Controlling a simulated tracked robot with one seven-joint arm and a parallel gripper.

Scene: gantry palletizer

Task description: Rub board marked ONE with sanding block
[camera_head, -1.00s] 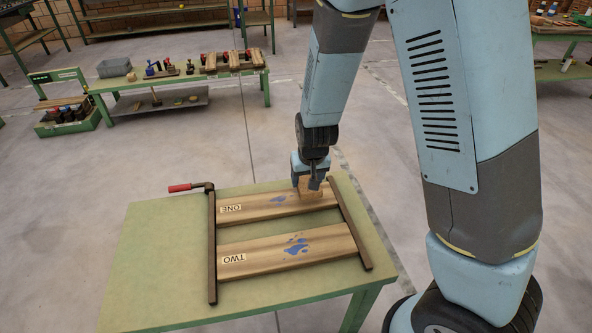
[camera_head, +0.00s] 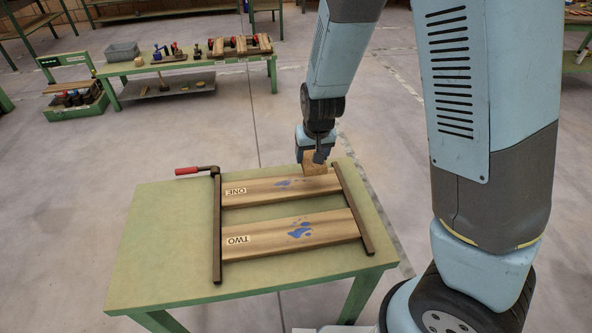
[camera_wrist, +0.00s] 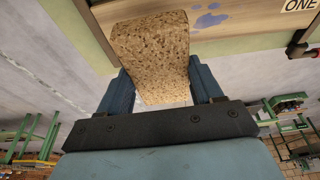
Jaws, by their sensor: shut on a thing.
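The board marked ONE (camera_head: 258,190) lies on the green table between two dark clamp bars, with a blue stain near its middle. It also shows at the top of the wrist view (camera_wrist: 242,24), with its label at the right. My gripper (camera_head: 318,157) is shut on the tan, speckled sanding block (camera_head: 314,169). The block is over the right end of board ONE, close to the right bar. In the wrist view the block (camera_wrist: 150,50) sits between both fingers. I cannot tell whether it touches the board.
Board TWO (camera_head: 290,238), also stained blue, lies nearer on the table (camera_head: 150,250). The left clamp bar (camera_head: 217,230) has a red handle (camera_head: 187,171) sticking out left. A bench (camera_head: 130,68) with tools stands behind at the left. The table's left part is clear.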

